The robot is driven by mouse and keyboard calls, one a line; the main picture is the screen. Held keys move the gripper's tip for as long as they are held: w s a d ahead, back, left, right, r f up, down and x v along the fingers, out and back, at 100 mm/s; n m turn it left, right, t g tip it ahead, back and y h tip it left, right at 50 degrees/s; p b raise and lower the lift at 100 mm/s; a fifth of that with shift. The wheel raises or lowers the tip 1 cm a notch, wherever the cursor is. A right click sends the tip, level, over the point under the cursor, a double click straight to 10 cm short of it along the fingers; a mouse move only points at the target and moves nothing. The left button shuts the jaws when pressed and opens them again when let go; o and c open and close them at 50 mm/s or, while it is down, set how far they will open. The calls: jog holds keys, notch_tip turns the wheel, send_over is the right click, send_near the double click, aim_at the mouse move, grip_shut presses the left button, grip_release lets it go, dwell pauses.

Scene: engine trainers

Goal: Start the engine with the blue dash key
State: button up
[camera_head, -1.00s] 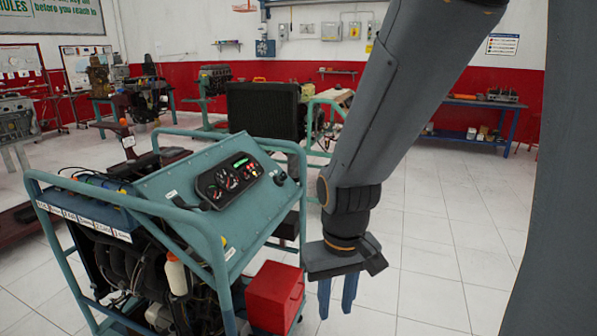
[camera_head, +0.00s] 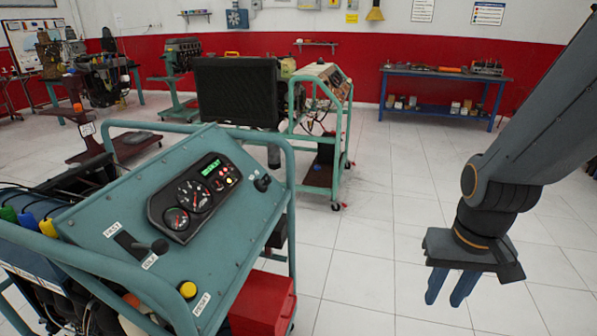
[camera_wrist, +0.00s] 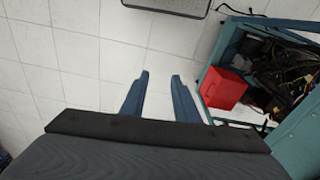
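The engine trainer's sloped teal dash panel (camera_head: 110,205) fills the lower left of the head view. A black gauge cluster (camera_head: 196,197) with a lit green display sits on it. A small dark knob or key switch (camera_head: 262,183) stands right of the cluster; no blue shows on it, and I cannot tell whether it is the dash key. A black lever (camera_head: 158,247) and a yellow button (camera_head: 187,290) are lower on the panel. My gripper (camera_head: 450,298) is right of the trainer, apart from it, pointing down. In the wrist view its blue fingers (camera_wrist: 160,76) are apart and empty above the floor.
A red box (camera_head: 262,303) is at the trainer's right side; it also shows in the wrist view (camera_wrist: 224,89). A teal frame rail (camera_head: 291,215) borders the panel. Another trainer (camera_head: 325,82) and a blue workbench (camera_head: 440,78) stand behind. Floor around my gripper is clear.

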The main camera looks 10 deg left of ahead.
jog(key=w+a+f+n+t+y, duration=0.1)
jog(key=w+a+t, duration=0.3)
jog(key=w+a, duration=0.55)
jog(key=w+a+f+n+t+y, duration=0.15)
jog(key=w+a+t, duration=0.25)
jog(key=w, duration=1.1)
jog(key=n+t+y+b, duration=0.2)
jog(key=t+y, duration=0.1)
jog(key=y, duration=0.8)
send_near(271, 181)
jog(key=x, duration=0.4)
jog(key=shift+w+a, duration=0.15)
jog(key=shift+a, duration=0.15)
jog(key=p+x, duration=0.1)
jog(key=x, duration=0.6)
jog(key=shift+w+a, duration=0.1)
jog(key=shift+a, duration=0.05)
jog(key=shift+c, duration=0.4)
grip_shut()
